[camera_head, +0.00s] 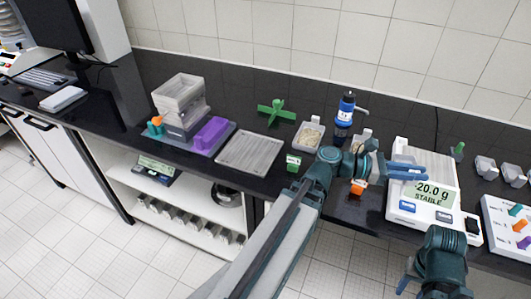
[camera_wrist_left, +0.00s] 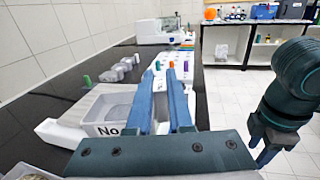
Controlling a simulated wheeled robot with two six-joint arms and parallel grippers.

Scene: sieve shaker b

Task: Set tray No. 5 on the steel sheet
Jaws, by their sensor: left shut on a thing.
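My left gripper (camera_head: 418,172) is over the white scale with its blue fingers close together. In the left wrist view the fingers (camera_wrist_left: 165,78) are shut on a pale grey tray (camera_wrist_left: 114,112). The tray's white front label shows "No", and a finger hides the number. I cannot tell if the tray's base touches the scale. The steel sheet (camera_head: 250,152) appears to be the flat grey plate lying on the black counter left of my left arm. My right gripper (camera_head: 408,284) is low at the front right; its jaw state is unclear.
The scale (camera_head: 410,212) reads -20.0 g, STABLE. A filled tray (camera_head: 308,136), a blue bottle (camera_head: 344,115) and a green cross-shaped piece (camera_head: 276,112) stand behind. Clear stacked boxes (camera_head: 180,95) and a purple block (camera_head: 212,132) are left. More small trays (camera_head: 485,166) are right.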

